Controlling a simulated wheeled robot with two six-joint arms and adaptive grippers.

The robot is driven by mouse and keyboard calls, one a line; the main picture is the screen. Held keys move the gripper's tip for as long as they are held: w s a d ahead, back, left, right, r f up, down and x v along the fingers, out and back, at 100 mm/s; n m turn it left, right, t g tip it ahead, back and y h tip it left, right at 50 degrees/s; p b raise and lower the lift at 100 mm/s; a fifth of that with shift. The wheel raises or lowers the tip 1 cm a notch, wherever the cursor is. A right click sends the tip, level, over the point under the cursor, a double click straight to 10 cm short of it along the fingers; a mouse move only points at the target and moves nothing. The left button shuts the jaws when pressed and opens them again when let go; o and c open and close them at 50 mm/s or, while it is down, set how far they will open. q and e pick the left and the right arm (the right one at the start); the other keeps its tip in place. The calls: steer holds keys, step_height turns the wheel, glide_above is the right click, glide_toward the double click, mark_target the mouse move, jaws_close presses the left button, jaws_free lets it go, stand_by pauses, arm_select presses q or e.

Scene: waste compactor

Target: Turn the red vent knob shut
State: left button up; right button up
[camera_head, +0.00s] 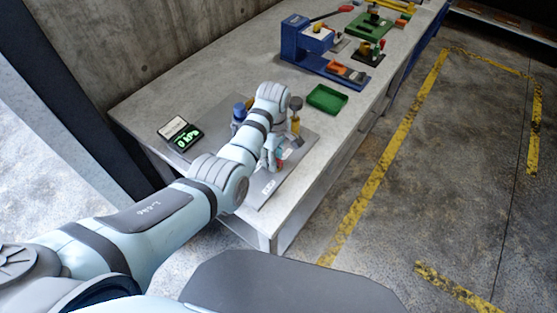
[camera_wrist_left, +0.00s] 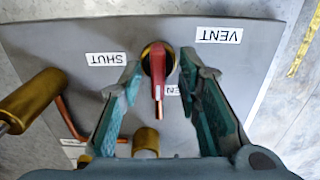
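The red vent knob (camera_wrist_left: 158,68) is on a grey panel (camera_wrist_left: 235,75), with its lever pointing toward the bottom of the left wrist view. The upside-down labels read VENT (camera_wrist_left: 219,35), SHUT (camera_wrist_left: 106,58) and a partly hidden one ending in "EN" (camera_wrist_left: 172,90). The lever points away from VENT, not at SHUT. My left gripper (camera_wrist_left: 161,66) is open, one finger on each side of the lever with visible gaps. In the head view my left gripper (camera_head: 270,160) is low over the panel and mostly hides the knob. My right gripper is in neither view.
A brass cylinder on a copper pipe (camera_wrist_left: 32,98) and another brass piece (camera_wrist_left: 146,141) stand close to my left fingers. On the bench are a small green-lit display (camera_head: 186,140), a green tray (camera_head: 327,99) and a blue machine (camera_head: 305,45).

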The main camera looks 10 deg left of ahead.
arm_select(q)
steer(key=shift+c, duration=0.6)
steer(key=shift+r, duration=0.1)
jaws_close()
steer(key=shift+p, duration=0.3)
steer(key=m+p, duration=0.2)
steer(key=m, duration=0.1)
steer(key=shift+r, duration=0.1)
steer(key=m, duration=0.3)
steer(key=shift+p, duration=0.4)
steer(key=m, duration=0.6)
steer(key=shift+w+m, duration=0.1)
steer(key=shift+m, duration=0.2)
steer(key=m, duration=0.5)
steer(key=shift+m, duration=0.4)
